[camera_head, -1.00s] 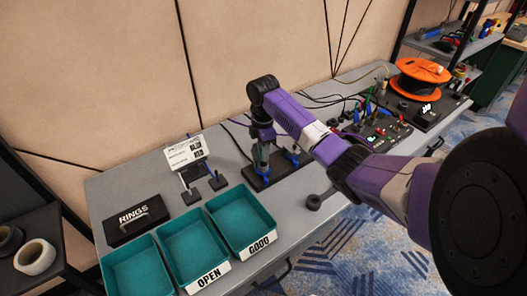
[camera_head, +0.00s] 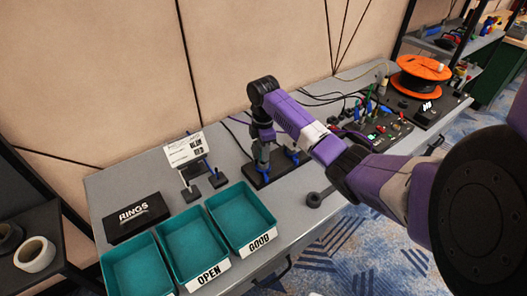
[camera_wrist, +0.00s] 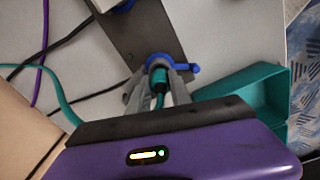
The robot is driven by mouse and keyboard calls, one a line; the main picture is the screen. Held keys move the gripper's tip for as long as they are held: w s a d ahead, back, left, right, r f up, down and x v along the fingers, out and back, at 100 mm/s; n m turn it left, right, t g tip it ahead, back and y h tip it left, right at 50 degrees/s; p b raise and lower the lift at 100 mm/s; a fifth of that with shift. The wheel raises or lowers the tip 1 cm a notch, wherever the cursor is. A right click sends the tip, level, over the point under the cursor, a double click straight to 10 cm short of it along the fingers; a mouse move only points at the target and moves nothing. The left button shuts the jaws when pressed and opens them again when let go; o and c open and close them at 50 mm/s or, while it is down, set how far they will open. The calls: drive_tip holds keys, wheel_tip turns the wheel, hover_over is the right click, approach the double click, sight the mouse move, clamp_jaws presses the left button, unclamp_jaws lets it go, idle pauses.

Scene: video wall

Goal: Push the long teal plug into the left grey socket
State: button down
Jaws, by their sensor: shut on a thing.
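My gripper (camera_wrist: 158,92) is shut on a teal plug (camera_wrist: 159,82), whose teal cable (camera_wrist: 62,98) shows at the left in the wrist view. The front of the plug is at a blue-rimmed socket (camera_wrist: 158,60) on a dark base plate (camera_wrist: 140,32). How deep the plug sits is hidden by the fingers. In the head view my gripper (camera_head: 262,150) points down over the left part of the dark base (camera_head: 280,172). A second fixture with blue parts (camera_head: 292,155) stands to its right.
Teal trays (camera_head: 250,222) stand left of and in front of the base. Several cables, a panel (camera_head: 380,128) and an orange spool (camera_head: 425,68) lie to the right.

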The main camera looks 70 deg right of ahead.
drive_tip(key=shift+f, duration=0.4)
idle(0.4)
drive_tip(key=c, duration=1.1)
unclamp_jaws()
drive_tip(key=shift+d, duration=0.1)
drive_tip(key=shift+w+r, duration=0.1)
drive_tip(key=shift+r, duration=0.1)
wheel_tip(320, 180, up, 7)
drive_tip(key=shift+r+b, duration=0.2)
drive_tip(key=shift+b, duration=0.25)
